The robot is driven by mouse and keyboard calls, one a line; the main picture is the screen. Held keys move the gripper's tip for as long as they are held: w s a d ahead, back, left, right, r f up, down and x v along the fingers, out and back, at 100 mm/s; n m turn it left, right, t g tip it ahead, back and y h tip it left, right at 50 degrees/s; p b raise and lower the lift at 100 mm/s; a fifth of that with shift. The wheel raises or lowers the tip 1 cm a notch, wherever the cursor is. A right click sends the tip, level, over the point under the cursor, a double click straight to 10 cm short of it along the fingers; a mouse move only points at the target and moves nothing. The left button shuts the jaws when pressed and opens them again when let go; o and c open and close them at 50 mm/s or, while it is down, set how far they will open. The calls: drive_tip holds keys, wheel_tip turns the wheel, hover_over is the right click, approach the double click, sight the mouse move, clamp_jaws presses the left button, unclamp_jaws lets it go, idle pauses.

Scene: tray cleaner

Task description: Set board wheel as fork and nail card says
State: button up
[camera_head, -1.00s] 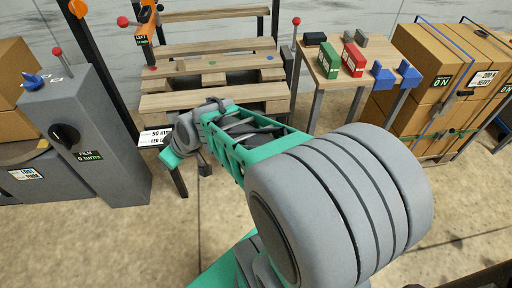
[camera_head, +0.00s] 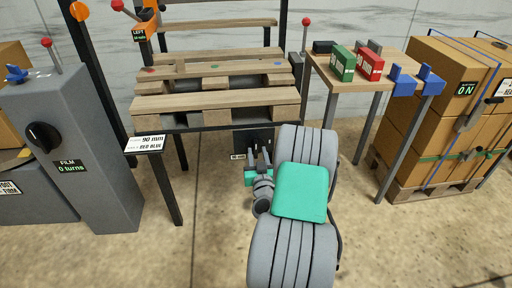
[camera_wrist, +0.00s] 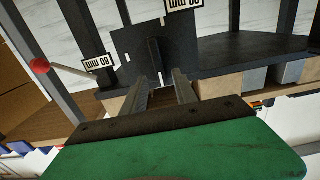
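The card (camera_head: 145,143) at the pallet stand's front left corner reads 90 mm and RED BLUE; its small words are unclear. A dark plate (camera_head: 252,137), perhaps the board wheel, hangs below the pallet's front edge. In the wrist view the plate (camera_wrist: 130,48) bears an upright dark fin (camera_wrist: 155,55). A label (camera_wrist: 97,68) beside it, upside down, seems to read 80 mm. My gripper (camera_head: 257,155) is in front of the plate. In the wrist view my gripper (camera_wrist: 160,82) is open, its two fingers apart and pointing at the fin; contact is unclear.
The wooden pallet (camera_head: 215,102) has red, green and blue dots on a slat. A grey FILM post (camera_head: 75,150) stands left. A side table (camera_head: 365,85) with green and red boxes stands right, beside strapped cartons (camera_head: 440,115). The floor in front is open.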

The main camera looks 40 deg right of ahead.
sight(256, 148)
drive_tip(key=shift+p+x, duration=0.55)
drive_tip(key=shift+x, duration=0.95)
drive_tip(key=shift+c, duration=0.2)
clamp_jaws()
